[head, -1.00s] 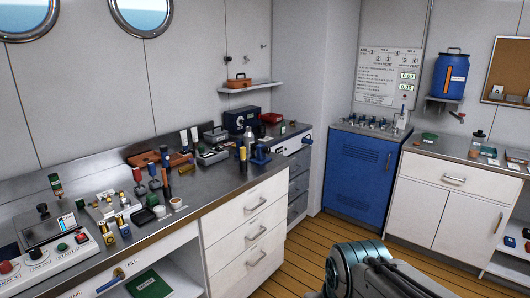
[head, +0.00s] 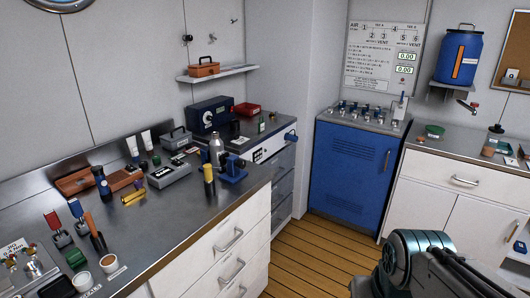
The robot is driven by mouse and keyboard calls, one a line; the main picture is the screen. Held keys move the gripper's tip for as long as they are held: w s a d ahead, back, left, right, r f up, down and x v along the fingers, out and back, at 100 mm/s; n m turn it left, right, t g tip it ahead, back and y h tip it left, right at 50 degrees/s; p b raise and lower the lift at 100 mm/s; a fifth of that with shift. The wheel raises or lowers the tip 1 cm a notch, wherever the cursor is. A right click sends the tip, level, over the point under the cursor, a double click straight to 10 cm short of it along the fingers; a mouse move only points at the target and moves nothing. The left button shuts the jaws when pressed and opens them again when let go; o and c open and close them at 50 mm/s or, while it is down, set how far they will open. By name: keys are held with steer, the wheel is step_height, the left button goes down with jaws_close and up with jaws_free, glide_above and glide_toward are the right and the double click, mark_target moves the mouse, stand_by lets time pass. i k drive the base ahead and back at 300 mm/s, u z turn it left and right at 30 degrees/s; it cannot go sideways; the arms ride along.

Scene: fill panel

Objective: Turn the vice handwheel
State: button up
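A small blue vice (head: 233,170) stands on the grey worktop near its front edge, in the middle of the head view. Its handwheel is too small to make out clearly. My gripper is out of view. Only a dark rounded link of my arm shows at the lower right, over the floor and well apart from the vice.
A yellow and black cylinder (head: 209,181) stands just left of the vice, and a silver bottle (head: 216,150) stands behind it. White drawers (head: 235,250) lie below the worktop. A blue cabinet (head: 350,170) stands at the back. The wooden floor (head: 315,250) between is clear.

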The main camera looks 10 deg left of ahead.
mark_target(241, 164)
steer(key=u, duration=0.4)
steer(key=i, duration=1.05)
steer(key=u, duration=0.5)
